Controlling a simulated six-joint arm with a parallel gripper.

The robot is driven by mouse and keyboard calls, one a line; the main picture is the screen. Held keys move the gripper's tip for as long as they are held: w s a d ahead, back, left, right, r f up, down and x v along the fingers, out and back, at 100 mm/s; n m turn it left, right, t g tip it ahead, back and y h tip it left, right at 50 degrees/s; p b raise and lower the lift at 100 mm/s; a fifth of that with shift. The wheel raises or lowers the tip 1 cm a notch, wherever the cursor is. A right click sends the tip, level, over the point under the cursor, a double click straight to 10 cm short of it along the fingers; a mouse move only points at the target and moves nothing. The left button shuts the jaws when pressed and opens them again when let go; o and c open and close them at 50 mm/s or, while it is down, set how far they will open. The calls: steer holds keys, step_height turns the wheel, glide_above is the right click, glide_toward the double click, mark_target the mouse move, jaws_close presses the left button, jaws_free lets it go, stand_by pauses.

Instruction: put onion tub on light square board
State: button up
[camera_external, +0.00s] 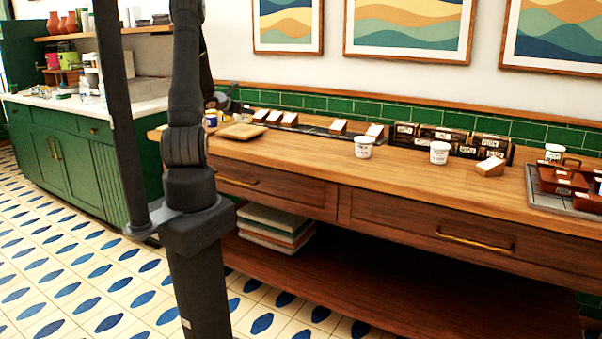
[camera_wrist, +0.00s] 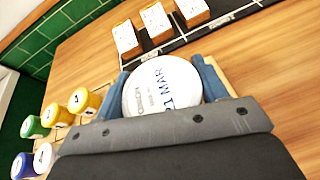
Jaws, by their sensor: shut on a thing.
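In the wrist view my gripper (camera_wrist: 173,83) is shut on a round white tub (camera_wrist: 162,86).
Small numbered yellow, green and blue pots (camera_wrist: 84,101) stand left of the gripper. Wooden blocks with white cards (camera_wrist: 157,21) line a dark strip at the back. Two white tubs (camera_external: 364,147) (camera_external: 439,152) stand mid-counter; a tray (camera_external: 560,200) is at right.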

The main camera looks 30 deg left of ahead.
mark_target(244, 116)
steer(key=shift+f, duration=1.55)
steer(key=shift+f, duration=0.1)
steer(key=o, duration=1.1)
steer(key=shift+s+r, duration=0.2)
steer(key=shift+s, duration=0.1)
steer(key=v, duration=1.1)
steer(key=shift+s+r, duration=0.1)
steer(key=shift+s, duration=0.05)
